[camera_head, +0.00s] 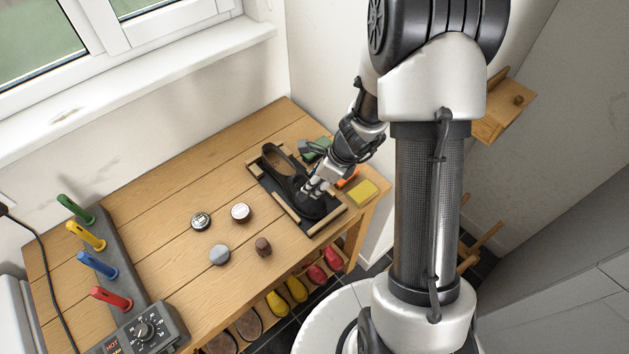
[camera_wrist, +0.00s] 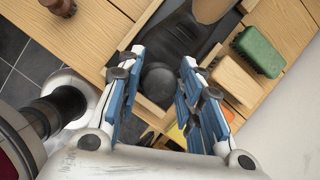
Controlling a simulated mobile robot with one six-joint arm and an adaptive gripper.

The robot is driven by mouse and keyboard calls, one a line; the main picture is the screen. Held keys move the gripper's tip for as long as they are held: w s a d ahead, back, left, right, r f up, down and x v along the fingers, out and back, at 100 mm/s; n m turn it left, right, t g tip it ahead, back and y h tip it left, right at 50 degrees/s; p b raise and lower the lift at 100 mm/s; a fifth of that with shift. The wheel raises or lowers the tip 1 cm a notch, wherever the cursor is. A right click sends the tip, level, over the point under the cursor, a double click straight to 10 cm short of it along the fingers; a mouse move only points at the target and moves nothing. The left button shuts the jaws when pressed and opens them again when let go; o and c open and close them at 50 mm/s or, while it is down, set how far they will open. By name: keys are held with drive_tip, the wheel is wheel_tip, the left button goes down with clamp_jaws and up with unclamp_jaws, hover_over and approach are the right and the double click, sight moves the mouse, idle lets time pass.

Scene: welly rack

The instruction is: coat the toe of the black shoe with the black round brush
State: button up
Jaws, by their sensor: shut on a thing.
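The black shoe (camera_head: 280,172) lies on a dark mat with wooden rails (camera_head: 334,217). Its opening faces the window and its toe points toward the bench's front edge. It also shows in the wrist view (camera_wrist: 166,40). My gripper (camera_head: 311,189) is low over the toe end. In the wrist view my gripper (camera_wrist: 160,90) is shut on a dark round knob, apparently the black round brush (camera_wrist: 160,82). The bristles are hidden under the knob and fingers, so I cannot tell whether they touch the toe.
A green brush (camera_head: 315,147) and a yellow sponge (camera_head: 361,193) lie right of the mat. Two round tins (camera_head: 200,221) (camera_head: 240,212), a grey round piece (camera_head: 219,255) and a brown one (camera_head: 263,246) stand to the left. A rack with coloured pegs (camera_head: 86,237) is far left.

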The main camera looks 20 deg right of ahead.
drive_tip(key=shift+r+p, duration=0.95)
drive_tip(key=shift+r, duration=0.35)
